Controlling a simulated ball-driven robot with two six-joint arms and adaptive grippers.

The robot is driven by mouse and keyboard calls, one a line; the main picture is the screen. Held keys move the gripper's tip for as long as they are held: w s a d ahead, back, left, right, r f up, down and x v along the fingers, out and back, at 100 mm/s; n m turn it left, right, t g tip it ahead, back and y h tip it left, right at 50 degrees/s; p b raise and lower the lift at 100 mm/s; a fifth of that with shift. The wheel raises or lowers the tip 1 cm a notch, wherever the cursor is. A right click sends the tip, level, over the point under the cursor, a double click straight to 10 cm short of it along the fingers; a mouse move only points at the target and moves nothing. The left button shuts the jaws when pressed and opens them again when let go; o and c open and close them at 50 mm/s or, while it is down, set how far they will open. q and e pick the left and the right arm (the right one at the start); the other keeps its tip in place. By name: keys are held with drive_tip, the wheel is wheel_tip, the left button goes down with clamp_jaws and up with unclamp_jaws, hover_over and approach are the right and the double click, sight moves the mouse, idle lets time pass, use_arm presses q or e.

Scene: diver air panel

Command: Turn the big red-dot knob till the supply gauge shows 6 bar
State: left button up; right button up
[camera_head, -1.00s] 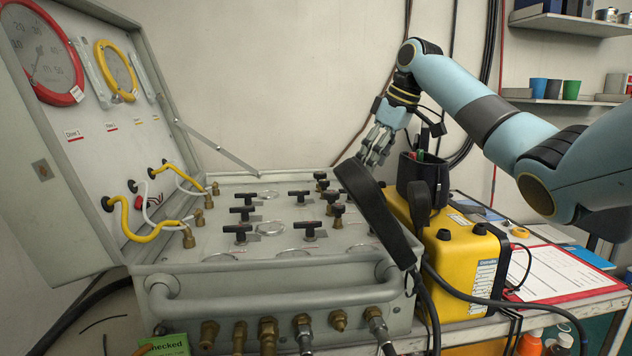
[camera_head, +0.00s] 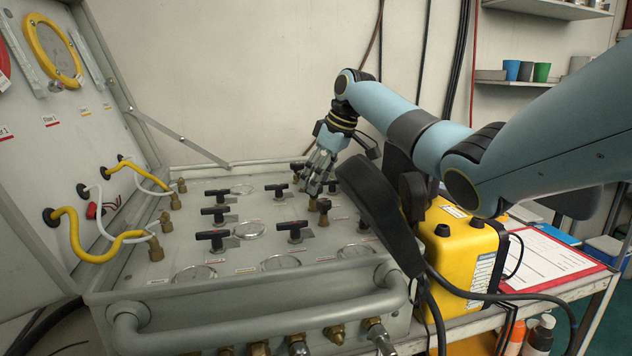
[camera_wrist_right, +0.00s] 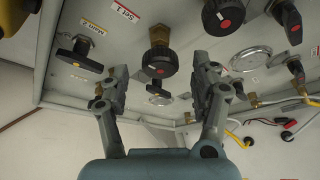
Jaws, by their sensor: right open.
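A large black knob with a red dot (camera_wrist_right: 160,62) shows between the spread fingers of my right gripper (camera_wrist_right: 160,70) in the right wrist view, with the label "Set 1" beside it. The fingers stand on both sides of it; I cannot tell whether they touch it. A second red-dot knob (camera_wrist_right: 224,16) is to the right. In the head view my right gripper (camera_head: 318,176) is open over the right rear of the panel (camera_head: 255,208), hiding knobs below it. Round gauges (camera_head: 281,262) are set in the panel; I cannot tell which is supply or read them. My left gripper is out of view.
Black T-handles (camera_head: 212,236) stand on the panel. A black handset (camera_head: 372,205) and a yellow box (camera_head: 455,250) are right of the gripper. The raised lid (camera_head: 75,130) with yellow and white hoses is at left. A red clipboard (camera_head: 550,262) lies at right.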

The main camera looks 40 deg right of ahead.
drive_tip(key=shift+x, duration=0.85)
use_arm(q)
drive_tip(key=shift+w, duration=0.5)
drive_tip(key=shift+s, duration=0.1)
